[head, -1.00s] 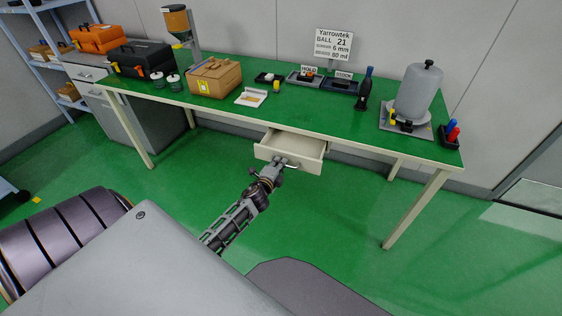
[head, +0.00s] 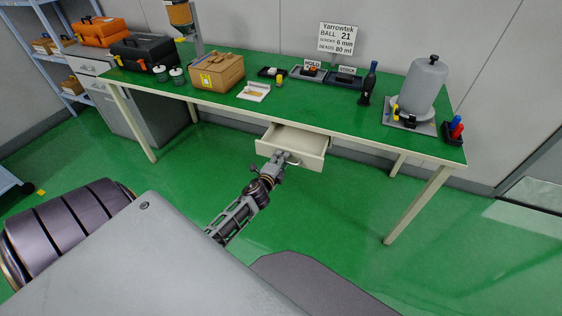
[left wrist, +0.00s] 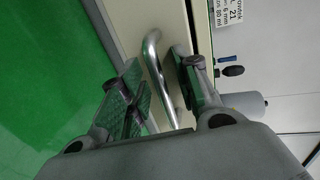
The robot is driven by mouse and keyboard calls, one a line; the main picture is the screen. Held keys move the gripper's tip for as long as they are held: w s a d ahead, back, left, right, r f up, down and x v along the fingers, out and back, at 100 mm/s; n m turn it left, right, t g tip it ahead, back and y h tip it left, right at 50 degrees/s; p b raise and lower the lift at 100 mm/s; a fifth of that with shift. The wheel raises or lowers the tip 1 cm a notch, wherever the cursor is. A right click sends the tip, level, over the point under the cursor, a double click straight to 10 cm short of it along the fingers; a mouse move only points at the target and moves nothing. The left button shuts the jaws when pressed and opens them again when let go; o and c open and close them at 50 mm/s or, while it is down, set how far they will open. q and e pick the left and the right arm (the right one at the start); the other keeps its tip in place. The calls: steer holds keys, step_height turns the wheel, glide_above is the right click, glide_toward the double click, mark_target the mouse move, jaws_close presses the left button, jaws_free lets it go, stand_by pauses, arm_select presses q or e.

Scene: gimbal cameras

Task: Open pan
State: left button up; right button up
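I cannot make out anything that is clearly a pan. A grey cylindrical cover with a black knob (head: 424,85) stands upright on a base plate (head: 395,120) at the right of the table. A cream drawer (head: 308,157) under the table is pulled out, and its visible inside looks empty. My left gripper (head: 282,156) is at the drawer's front. In the left wrist view, its fingers (left wrist: 160,90) are apart, on either side of the curved metal handle (left wrist: 158,65). Whether a finger touches the handle, I cannot tell. My right gripper is out of view.
The green floor before the table is clear.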

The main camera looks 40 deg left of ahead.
arm_select(q)
steer(key=shift+s, duration=0.1)
steer(key=v, duration=1.1)
steer(key=shift+s, duration=0.35)
steer(key=shift+d+r, duration=0.1)
stand_by(0.8)
